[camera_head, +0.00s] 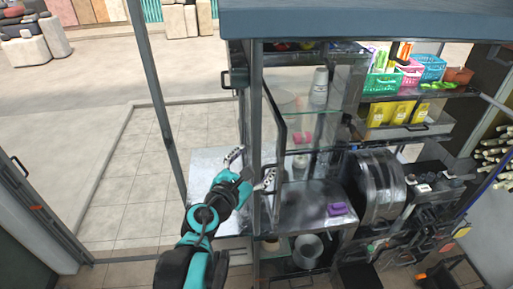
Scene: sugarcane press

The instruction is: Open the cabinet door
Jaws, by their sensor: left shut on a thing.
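The cabinet (305,200) is a metal-framed case with glass shelves, in the middle of the head view. Its glass door (282,150) has a dark frame and stands at an angle at the cabinet's left front. My left gripper (252,168) reaches up from below, with one finger on each side of an upright metal bar at the door's edge. It is shut on this edge, though the exact contact is partly hidden by the gripper and bar. My right gripper is not in view.
Cups (319,86) and a purple item (337,209) are on the cabinet shelves. A grey press machine (380,190) stands to the right, below coloured baskets (382,84). A blue-grey counter slab (370,18) overhangs above. Tiled floor (135,175) lies clear at left, beyond a metal post (160,100).

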